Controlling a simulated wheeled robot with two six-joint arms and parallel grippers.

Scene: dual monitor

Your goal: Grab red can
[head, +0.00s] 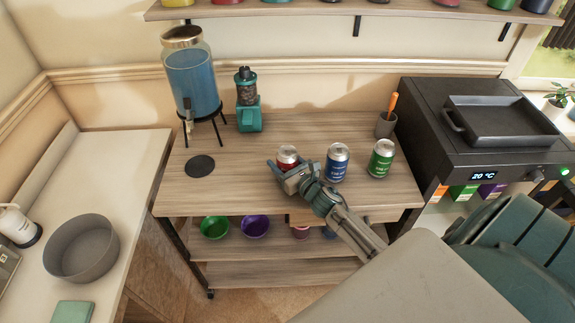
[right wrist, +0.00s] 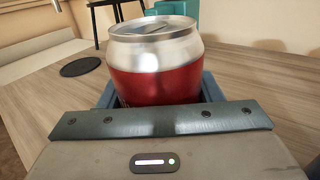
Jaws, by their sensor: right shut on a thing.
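The red can (head: 287,157) stands upright on the wooden table (head: 240,170), with a silver top and a red body. My right gripper (head: 287,168) is around the can and shut on it. In the right wrist view the can (right wrist: 155,75) fills the space between the fingers, and its lower part is hidden by the gripper. A blue can (head: 337,162) and a green can (head: 381,158) stand in a row to the right of the red can. My left gripper is not in view.
A dispenser of blue liquid (head: 193,85) and a teal grinder (head: 247,105) stand at the back left. A dark round coaster (head: 200,166) lies at the left. A cup with an orange-handled tool (head: 386,124) stands at the back right, near a black grill (head: 470,150).

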